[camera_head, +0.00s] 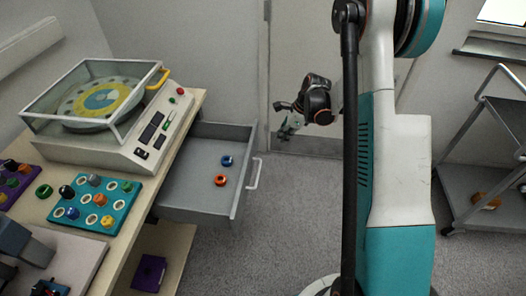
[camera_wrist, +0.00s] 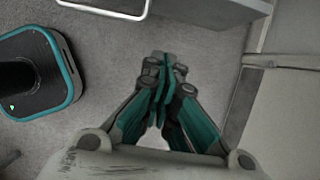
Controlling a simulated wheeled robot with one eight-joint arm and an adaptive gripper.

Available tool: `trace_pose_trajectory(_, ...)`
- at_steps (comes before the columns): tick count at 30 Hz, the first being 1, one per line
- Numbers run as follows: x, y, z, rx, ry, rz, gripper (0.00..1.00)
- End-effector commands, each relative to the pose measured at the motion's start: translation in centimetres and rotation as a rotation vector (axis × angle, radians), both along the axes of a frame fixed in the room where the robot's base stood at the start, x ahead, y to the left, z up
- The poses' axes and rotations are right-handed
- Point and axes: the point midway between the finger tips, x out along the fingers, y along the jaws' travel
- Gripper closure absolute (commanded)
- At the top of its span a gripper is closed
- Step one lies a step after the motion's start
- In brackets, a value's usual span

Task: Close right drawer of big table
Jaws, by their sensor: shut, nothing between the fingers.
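The right drawer (camera_head: 205,170) of the big table is pulled out, a grey open box with a light handle (camera_head: 254,174) on its front. A blue ring (camera_head: 227,161) and an orange ring (camera_head: 221,180) lie inside it. The big table (camera_head: 45,205) has a pale wooden top. My gripper (camera_head: 288,128) is beyond the drawer, to the right of it and apart from it. In the wrist view my gripper (camera_wrist: 164,70) is shut and empty above the floor. Part of the handle (camera_wrist: 105,10) and the drawer's grey side (camera_wrist: 215,8) show along that view's top edge.
A machine with a clear cover (camera_head: 105,115) stands on the table beside a teal tray of knobs (camera_head: 97,203). A purple object (camera_head: 149,273) lies on the lower shelf. A grey cart (camera_head: 480,180) stands at the right. The carpet (camera_head: 285,220) right of the drawer is clear.

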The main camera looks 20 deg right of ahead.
Motion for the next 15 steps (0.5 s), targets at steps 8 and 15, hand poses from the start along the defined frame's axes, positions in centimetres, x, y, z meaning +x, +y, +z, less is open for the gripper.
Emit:
trace_pose_trajectory(8,0.5,0.7,-2.9,0.005,0.004,-0.007,1.00)
trace_pose_trajectory(15,1.4,2.3,-7.3,0.004,0.003,-0.006,1.00)
